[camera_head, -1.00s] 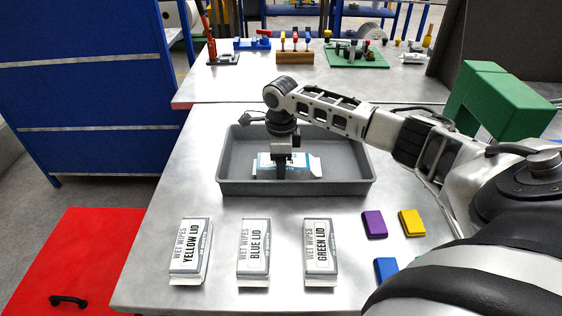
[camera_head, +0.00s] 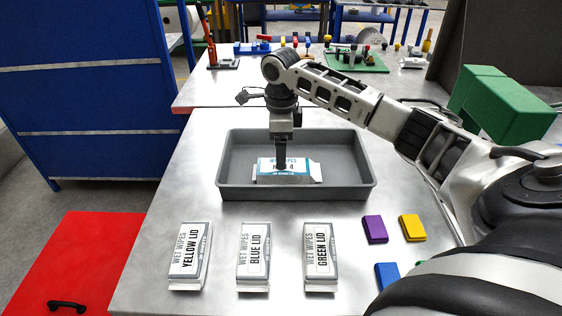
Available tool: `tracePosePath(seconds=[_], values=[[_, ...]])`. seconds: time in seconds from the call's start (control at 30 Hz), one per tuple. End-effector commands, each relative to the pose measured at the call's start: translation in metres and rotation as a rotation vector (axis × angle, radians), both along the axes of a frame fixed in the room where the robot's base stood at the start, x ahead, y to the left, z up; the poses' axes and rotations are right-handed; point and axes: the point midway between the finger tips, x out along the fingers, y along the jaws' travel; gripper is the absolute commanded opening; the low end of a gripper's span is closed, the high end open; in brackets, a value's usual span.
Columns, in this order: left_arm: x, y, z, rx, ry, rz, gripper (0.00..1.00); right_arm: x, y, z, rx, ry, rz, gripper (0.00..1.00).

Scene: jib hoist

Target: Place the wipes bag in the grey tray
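A white and blue wipes bag (camera_head: 300,177) lies in the grey tray (camera_head: 230,193), near the middle of its floor. Its label is partly covered by my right gripper (camera_head: 281,165). The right gripper points straight down, with its fingertips at or just over the bag's upper side. I cannot tell whether the fingers touch the bag, or how far apart they are. My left gripper is not in view.
Three wipes bags, yellow lid (camera_head: 190,255), blue lid (camera_head: 254,256) and green lid (camera_head: 319,256), lie in front of the tray. Purple (camera_head: 375,229), yellow (camera_head: 412,228) and blue (camera_head: 386,274) blocks lie at right. Green blocks (camera_head: 505,105) stand at back right.

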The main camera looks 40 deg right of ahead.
Motion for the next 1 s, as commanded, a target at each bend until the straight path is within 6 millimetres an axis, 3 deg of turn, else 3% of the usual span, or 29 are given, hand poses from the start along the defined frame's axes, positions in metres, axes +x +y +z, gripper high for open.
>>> tracePosePath(seconds=[0.1,0.3,1.0], values=[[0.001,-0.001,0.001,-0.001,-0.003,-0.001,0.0,0.001,0.0,0.025,0.0,-0.004,0.001,0.79],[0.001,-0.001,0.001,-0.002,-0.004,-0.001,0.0,0.0,0.0,0.048,0.0,-0.001,0.0,0.79],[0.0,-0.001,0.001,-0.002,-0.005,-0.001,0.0,0.0,0.0,0.052,0.001,0.001,0.0,0.79]])
